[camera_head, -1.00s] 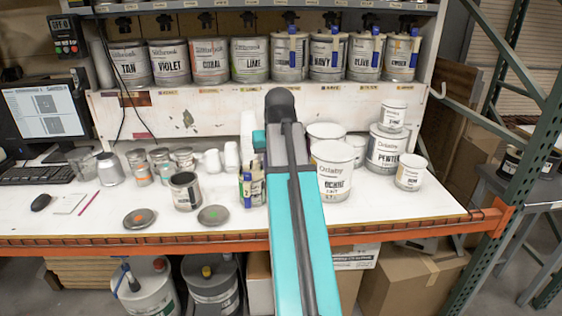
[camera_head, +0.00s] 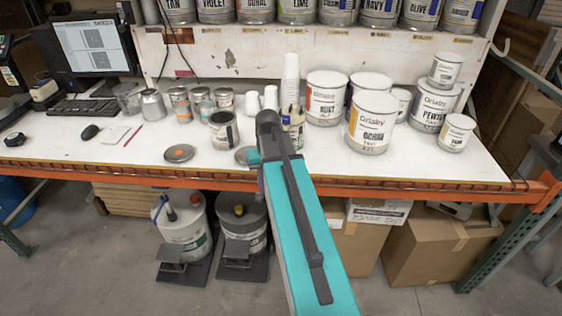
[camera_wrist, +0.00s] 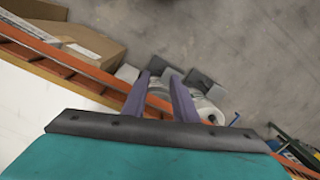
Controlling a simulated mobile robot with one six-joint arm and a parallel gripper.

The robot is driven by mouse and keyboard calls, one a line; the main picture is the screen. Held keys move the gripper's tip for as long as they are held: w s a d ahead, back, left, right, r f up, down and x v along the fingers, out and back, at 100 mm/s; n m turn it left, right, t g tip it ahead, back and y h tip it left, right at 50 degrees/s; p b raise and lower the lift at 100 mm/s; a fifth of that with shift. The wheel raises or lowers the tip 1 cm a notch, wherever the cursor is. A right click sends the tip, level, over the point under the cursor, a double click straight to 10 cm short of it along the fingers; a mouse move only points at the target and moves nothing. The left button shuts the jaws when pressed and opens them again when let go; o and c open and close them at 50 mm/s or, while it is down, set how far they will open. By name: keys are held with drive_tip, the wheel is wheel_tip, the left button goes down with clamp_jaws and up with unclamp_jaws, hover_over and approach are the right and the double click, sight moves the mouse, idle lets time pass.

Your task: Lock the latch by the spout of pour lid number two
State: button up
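Two pails with spouted lids stand on dark stands on the floor under the bench. The left one (camera_head: 184,228) is white, with a dark-blue upright part and a red cap on its lid. The right one (camera_head: 242,226) is grey with a yellow cap. Lid numbers and latch positions are too small to tell. My gripper (camera_wrist: 159,76) shows two purple fingers apart, with nothing held between them. In the wrist view it points down past the bench edge, and the pails show partly behind and right of the fingers. In the head view my arm hides most of it.
The bench's orange front beam (camera_head: 400,185) runs above the pails. Cardboard boxes (camera_head: 440,245) stand under the bench at right. Paint cans, such as the ochre can (camera_head: 371,125), stand on the white worktop (camera_head: 60,150). The floor in front is clear.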

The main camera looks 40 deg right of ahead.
drive_tip(key=s+a+f+n+g, duration=0.15)
drive_tip(key=s+a+f, duration=0.25)
drive_tip(key=a+f, duration=0.55)
drive_tip(key=s+a+f+n+g, duration=0.15)
drive_tip(key=s+a+f, duration=0.4)
drive_tip(key=f, duration=0.75)
drive_tip(key=s+a+f+g, duration=0.1)
drive_tip(key=s+a+f, duration=0.3)
drive_tip(key=s+f, duration=0.4)
drive_tip(key=s+a+f+g+b, duration=0.1)
drive_tip(key=s+a+f, duration=0.3)
drive_tip(key=s+f, duration=0.5)
drive_tip(key=shift+s+a+f+n+h+b, duration=0.2)
drive_tip(key=shift+s+f+n+h+b, duration=0.15)
drive_tip(key=shift+s, duration=0.8)
drive_tip(key=shift+r, duration=0.1)
drive_tip(key=shift+d, duration=0.1)
